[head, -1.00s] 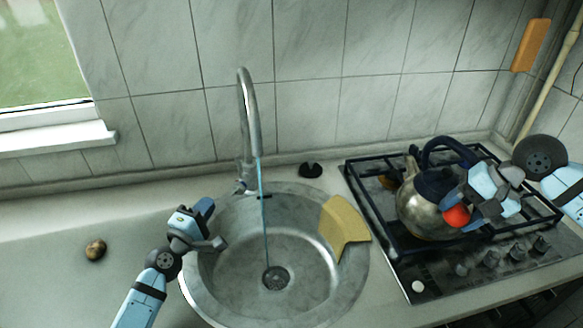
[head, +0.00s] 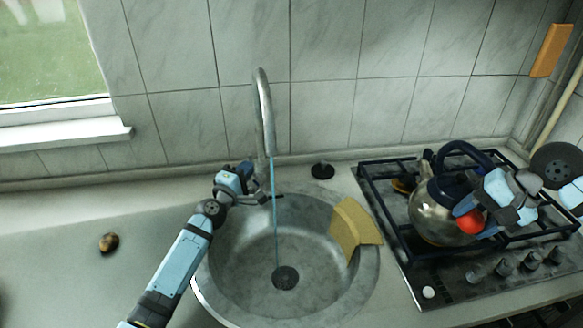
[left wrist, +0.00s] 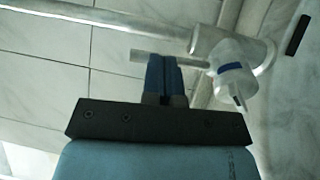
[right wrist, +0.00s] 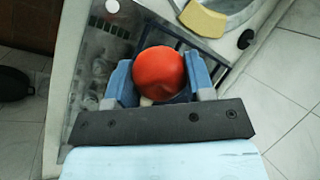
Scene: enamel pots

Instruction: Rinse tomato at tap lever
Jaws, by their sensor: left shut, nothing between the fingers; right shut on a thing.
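The tap (head: 264,105) stands behind the round sink (head: 377,275), and a thin blue water stream (head: 275,215) runs from its spout to the drain. My left gripper (head: 248,172) is shut and empty beside the tap's base. In the left wrist view the lever (left wrist: 158,59), a short grey bar, lies right at my fingertips (left wrist: 163,62); I cannot tell whether they touch. My right gripper (head: 474,214) is shut on the red tomato (head: 471,223), in front of the kettle. The tomato also shows between the blue fingers in the right wrist view (right wrist: 160,72).
The metal kettle (head: 428,212) stands on the hob (head: 450,275) right of the sink. A yellow cloth or sponge (head: 352,226) lies over the sink's right rim. A black stopper (head: 322,171) is behind the sink. A brown round thing (head: 108,242) lies on the left counter, otherwise mostly clear.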

